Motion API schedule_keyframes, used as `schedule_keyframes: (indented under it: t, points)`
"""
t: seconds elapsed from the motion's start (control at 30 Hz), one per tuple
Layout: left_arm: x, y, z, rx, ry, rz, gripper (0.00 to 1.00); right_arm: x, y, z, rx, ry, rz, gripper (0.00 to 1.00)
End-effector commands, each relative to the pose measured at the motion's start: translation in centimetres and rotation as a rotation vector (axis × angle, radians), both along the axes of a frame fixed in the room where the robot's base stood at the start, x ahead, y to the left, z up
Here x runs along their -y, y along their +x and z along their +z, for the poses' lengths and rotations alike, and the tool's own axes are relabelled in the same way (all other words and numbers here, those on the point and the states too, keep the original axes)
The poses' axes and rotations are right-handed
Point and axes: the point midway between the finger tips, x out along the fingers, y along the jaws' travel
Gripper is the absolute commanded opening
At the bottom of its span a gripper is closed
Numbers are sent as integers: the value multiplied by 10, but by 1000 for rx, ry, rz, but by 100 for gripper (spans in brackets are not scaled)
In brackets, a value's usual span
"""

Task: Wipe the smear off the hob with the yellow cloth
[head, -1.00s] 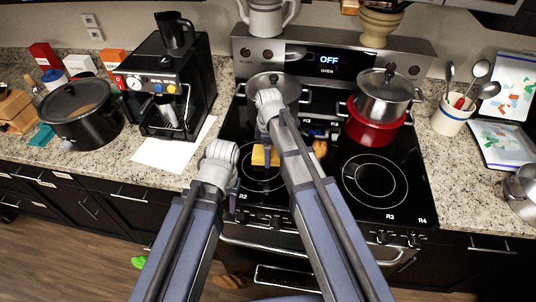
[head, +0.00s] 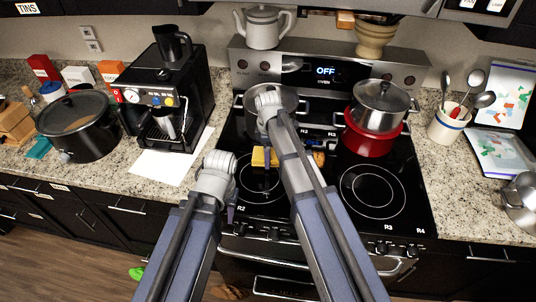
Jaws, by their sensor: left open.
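The yellow cloth (head: 264,157) is a small yellow block shape on the black glass hob (head: 342,228), at the back edge of the front-left burner ring. My left gripper (head: 232,204) is at the hob's front-left edge, apart from the cloth and nearer the camera. It is small and partly covered by its own wrist; it is open, and I see nothing in it. My right arm crosses the middle of the hob and hides part of it, and its gripper is not visible. I cannot make out the smear clearly.
A red pot (head: 370,138) with a steel lidded pot (head: 381,105) on it stands back right. Another lidded pot (head: 285,96) is back left, partly behind my right arm. A brown-orange item (head: 319,158) lies beside that arm. The front-right burner (head: 372,190) is clear.

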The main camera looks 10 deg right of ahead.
Motion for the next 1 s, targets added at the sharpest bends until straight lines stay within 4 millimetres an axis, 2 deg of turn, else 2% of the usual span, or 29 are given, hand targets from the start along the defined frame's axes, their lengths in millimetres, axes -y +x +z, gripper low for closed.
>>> schedule_keyframes:
  t: [0.1, 0.5, 0.87, 1.0]
  points:
    - [0, 0, 16, 0, 0, 0, 42, 0, 0, 16, -1, 0, 0, 34]
    - [0, 0, 54, 0, 0, 0, 42, 0, -1, 54, -2, 0, 0, 34]
    - [0, 0, 54, 0, 0, 0, 42, 0, -1, 54, -3, 1, 0, 34]
    - [0, 0, 60, 0, 0, 0, 42, 0, -1, 60, -3, 1, 0, 34]
